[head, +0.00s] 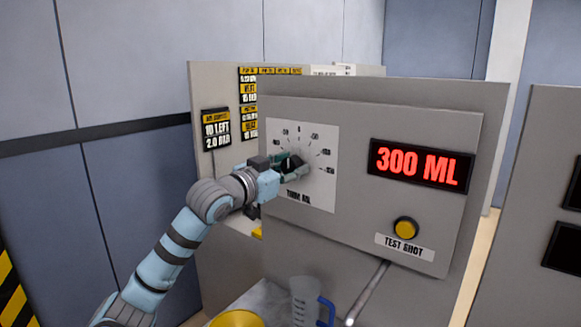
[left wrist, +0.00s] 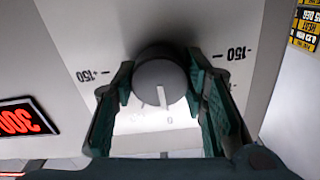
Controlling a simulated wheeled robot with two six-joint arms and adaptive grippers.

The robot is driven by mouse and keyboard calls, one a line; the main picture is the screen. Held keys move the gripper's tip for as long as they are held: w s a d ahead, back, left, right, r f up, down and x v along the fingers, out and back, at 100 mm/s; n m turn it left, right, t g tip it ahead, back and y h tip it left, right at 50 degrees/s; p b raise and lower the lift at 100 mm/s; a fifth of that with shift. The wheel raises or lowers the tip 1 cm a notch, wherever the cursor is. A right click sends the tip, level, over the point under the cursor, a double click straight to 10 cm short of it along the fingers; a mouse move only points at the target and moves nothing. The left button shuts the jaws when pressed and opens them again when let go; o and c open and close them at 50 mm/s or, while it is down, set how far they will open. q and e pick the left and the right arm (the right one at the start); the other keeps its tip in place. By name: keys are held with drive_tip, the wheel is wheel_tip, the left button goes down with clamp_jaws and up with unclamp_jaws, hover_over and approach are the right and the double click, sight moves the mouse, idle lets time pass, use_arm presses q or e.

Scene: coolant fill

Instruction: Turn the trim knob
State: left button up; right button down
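The trim knob (left wrist: 154,82) is dark grey and round, with a white pointer line aimed close to the 0 mark on its dial plate (head: 318,188). In the head view, my left gripper (head: 291,167) reaches the dial from the left and partly covers the knob. In the left wrist view, which is upside down, the green fingers of my left gripper (left wrist: 160,85) lie on both sides of the knob and appear to touch it. My right gripper is not in view.
A red display (head: 416,164) reads 300 ML. A yellow button (head: 406,228) sits below it, above a TEST SHOT label (head: 404,246). A clear jug with a blue handle (head: 305,301) and a yellow round object (head: 236,319) stand below the panel. A sign (head: 216,129) reads 10 LEFT, 2.0 BAR.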

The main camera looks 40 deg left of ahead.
sight(300, 120)
use_arm(q)
drive_tip(key=shift+d, duration=0.15)
drive_tip(key=c, duration=0.5)
drive_tip(key=m+p, duration=0.3)
drive_tip(key=p, duration=0.1)
drive_tip(key=shift+r, duration=0.2)
drive_tip(key=shift+f+m+p, duration=0.15)
drive_tip(key=shift+m+p, duration=1.1)
drive_tip(key=shift+m, duration=0.25)
drive_tip(key=o, duration=1.2)
wheel_tip(300, 120, up, 10)
